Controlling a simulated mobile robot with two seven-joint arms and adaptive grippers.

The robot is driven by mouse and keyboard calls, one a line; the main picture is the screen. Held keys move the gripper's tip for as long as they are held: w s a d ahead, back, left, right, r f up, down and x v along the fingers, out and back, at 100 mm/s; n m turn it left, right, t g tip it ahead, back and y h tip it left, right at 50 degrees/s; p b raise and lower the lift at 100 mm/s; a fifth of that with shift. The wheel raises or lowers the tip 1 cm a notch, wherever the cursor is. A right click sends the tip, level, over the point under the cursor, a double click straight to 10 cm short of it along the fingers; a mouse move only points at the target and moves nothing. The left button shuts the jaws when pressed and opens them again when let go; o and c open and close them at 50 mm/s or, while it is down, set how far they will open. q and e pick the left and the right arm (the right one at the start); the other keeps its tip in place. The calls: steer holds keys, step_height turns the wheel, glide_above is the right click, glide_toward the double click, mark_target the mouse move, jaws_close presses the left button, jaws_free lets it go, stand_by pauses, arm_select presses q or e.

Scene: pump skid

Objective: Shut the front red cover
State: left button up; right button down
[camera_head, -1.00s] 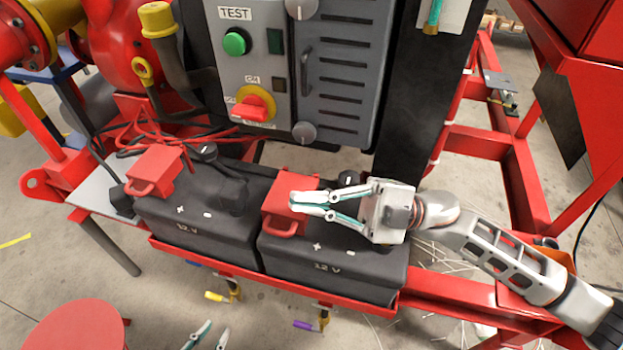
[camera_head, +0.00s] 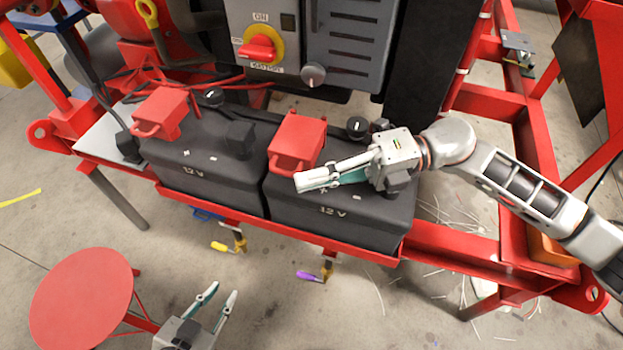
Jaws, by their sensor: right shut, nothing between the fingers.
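Two black 12 V batteries sit side by side in a red tray. One red cover (camera_head: 161,112) with a loop handle is on the left battery (camera_head: 205,178). A similar red cover (camera_head: 297,140) is on the right battery (camera_head: 340,215), its handle toward me. Both look seated low on the battery tops; I cannot tell whether either is fully shut. My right gripper (camera_head: 299,183) is shut and empty, its fingertips just in front of the right cover's handle, over the battery's front edge. Whether they touch the handle is unclear. My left gripper (camera_head: 222,291) is open and empty, low over the floor.
A grey control panel (camera_head: 350,45) with a red-yellow switch (camera_head: 260,48) stands behind the batteries. Black knobs (camera_head: 357,127) stand near the covers. A round red stool (camera_head: 82,300) is at lower left. Yellow and purple-handled valves (camera_head: 315,275) hang below the tray. The floor in front is open.

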stand_by(0.4)
steer(key=shift+w, duration=0.1)
steer(key=v, duration=0.7)
steer(key=shift+d+f, duration=0.1)
steer(key=shift+d, duration=0.15)
